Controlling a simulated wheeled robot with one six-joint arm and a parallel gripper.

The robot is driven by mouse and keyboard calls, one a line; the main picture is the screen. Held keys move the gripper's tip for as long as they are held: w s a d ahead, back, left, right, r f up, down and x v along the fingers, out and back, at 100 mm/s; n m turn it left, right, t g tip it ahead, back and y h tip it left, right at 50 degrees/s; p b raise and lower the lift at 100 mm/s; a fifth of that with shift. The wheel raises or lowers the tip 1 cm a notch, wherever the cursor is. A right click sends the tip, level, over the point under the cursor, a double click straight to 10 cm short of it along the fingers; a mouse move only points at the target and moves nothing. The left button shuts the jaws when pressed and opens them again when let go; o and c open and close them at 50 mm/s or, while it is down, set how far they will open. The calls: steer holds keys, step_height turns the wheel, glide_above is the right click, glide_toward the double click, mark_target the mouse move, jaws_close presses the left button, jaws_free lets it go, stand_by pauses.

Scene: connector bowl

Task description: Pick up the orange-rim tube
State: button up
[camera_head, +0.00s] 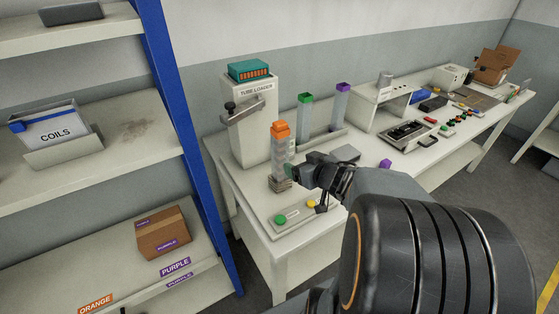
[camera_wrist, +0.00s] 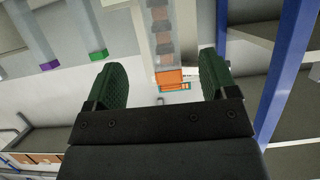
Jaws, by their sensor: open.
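The orange-rim tube (camera_head: 281,147) is clear, with an orange top, and stands upright in front of the tube loader (camera_head: 258,125). Stacked pale pieces show inside it. My gripper (camera_head: 292,172) is at the tube's lower part, on its right side in the head view. In the wrist view my gripper (camera_wrist: 163,80) is open, with green fingers apart. The tube (camera_wrist: 160,25) and its orange rim show beyond and between the fingers. I see no contact in the wrist view. In the head view the fingers are small and partly hidden by my wrist.
A green-rim tube (camera_head: 305,112) and a purple-rim tube (camera_head: 340,105) stand behind to the right. A button panel (camera_head: 298,214) lies at the bench's front edge. A blue-post shelf (camera_head: 190,130) is close on the left. A white stand (camera_head: 380,97) is further right.

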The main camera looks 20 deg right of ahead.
mark_target(284, 156)
steer(key=p+x, duration=0.3)
steer(key=x, duration=0.2)
steer(key=shift+w+f, duration=0.25)
steer(key=shift+w, duration=0.1)
steer(key=shift+r+p+x, duration=0.1)
steer(key=shift+p+x, duration=0.2)
steer(key=shift+x, duration=1.3)
steer(key=shift+r+p+x, duration=0.15)
steer(key=shift+p+x, duration=0.15)
steer(key=shift+x, duration=1.35)
steer(key=shift+w+a, duration=0.1)
steer(key=c, duration=1)
